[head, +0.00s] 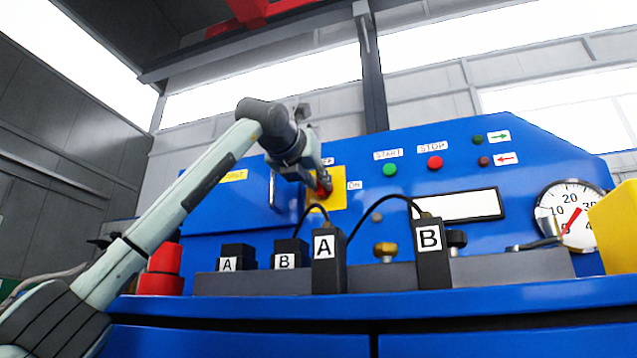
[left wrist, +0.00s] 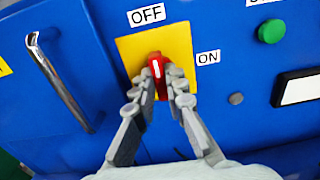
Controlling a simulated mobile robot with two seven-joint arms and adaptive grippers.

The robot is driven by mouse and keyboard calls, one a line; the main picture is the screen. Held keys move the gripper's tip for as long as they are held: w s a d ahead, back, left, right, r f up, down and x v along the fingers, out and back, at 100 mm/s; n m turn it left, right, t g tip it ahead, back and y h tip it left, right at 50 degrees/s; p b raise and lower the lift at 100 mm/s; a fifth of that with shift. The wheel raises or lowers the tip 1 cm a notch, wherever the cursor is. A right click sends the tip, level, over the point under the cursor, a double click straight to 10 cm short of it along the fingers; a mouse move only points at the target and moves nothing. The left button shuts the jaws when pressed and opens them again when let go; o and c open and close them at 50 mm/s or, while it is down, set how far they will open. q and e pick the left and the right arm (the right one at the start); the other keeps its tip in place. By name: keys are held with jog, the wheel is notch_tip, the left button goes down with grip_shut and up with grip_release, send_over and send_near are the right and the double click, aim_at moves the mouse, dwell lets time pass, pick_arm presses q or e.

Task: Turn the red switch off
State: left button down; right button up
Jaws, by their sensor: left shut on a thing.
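The red switch (left wrist: 156,70) is a knob with a white mark on a yellow plate (left wrist: 181,50). In the left wrist view its white mark points up toward the OFF label (left wrist: 146,14); the ON label (left wrist: 208,57) is to the right. My left gripper (left wrist: 157,86) is shut on the knob, one finger on each side. In the head view, the left gripper (head: 318,184) reaches the yellow plate (head: 340,201) and partly hides the red switch (head: 325,186). My right gripper is not in view.
The blue panel also has a green START button (head: 390,170), a red STOP button (head: 435,163), a gauge (head: 571,213) and a metal handle (left wrist: 60,80) left of the switch. Black blocks marked A (head: 328,270) and B (head: 432,262) stand below, with cables rising nearby.

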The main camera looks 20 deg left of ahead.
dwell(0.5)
pick_arm(q)
jog(key=c, duration=1.6)
grip_release()
jog(key=shift+o, duration=0.2)
jog(key=s, duration=1.2)
jog(key=shift+a, duration=0.2)
